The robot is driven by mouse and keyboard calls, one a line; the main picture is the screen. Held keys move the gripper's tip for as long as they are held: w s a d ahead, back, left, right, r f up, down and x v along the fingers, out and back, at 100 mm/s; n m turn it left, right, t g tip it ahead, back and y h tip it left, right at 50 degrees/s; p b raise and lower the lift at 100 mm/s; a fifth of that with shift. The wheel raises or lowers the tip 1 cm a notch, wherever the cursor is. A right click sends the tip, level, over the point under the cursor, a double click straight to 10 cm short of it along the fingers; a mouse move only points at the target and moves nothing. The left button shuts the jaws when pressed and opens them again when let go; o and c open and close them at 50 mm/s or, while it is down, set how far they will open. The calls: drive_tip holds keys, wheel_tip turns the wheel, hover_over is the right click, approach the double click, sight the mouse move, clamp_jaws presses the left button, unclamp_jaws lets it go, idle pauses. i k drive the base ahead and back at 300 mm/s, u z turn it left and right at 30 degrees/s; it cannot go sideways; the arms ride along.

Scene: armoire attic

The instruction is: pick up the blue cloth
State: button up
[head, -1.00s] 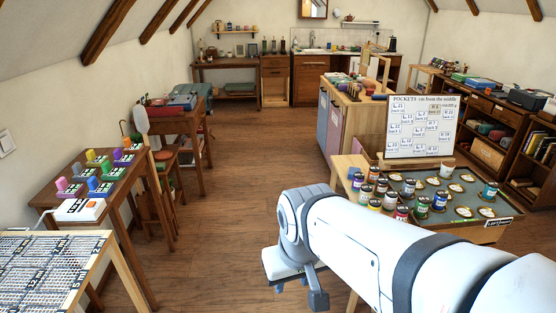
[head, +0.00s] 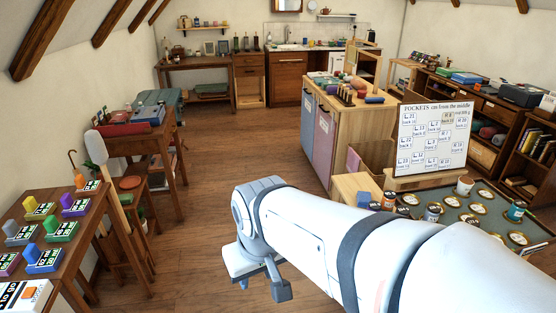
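I cannot make out a blue cloth for certain. A small blue roll (head: 374,99) lies on the right end of the wooden island's top; it is too small to tell whether it is cloth. A teal item (head: 158,97) lies at the back of the left-hand desk, and its material is unclear. My gripper (head: 262,287) hangs over bare floor in the lower middle of the head view, well in front of the island. Its two fingers show apart with nothing seen between them.
The wooden island (head: 316,98) stands right of centre. The table with jars and a pockets board (head: 432,138) is at right, close to my arm. A desk with coloured blocks (head: 75,228) is at left. The wooden floor (head: 250,155) between is clear.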

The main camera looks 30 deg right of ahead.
sight(363, 197)
drive_tip(key=z, duration=0.25)
drive_tip(key=i, duration=1.35)
drive_tip(key=z, duration=1.2)
drive_tip(key=i, duration=0.55)
drive_tip(key=z, duration=0.2)
drive_tip(key=k, duration=0.7)
drive_tip(key=z, duration=0.25)
drive_tip(key=i, duration=0.7)
drive_tip(key=u, duration=0.1)
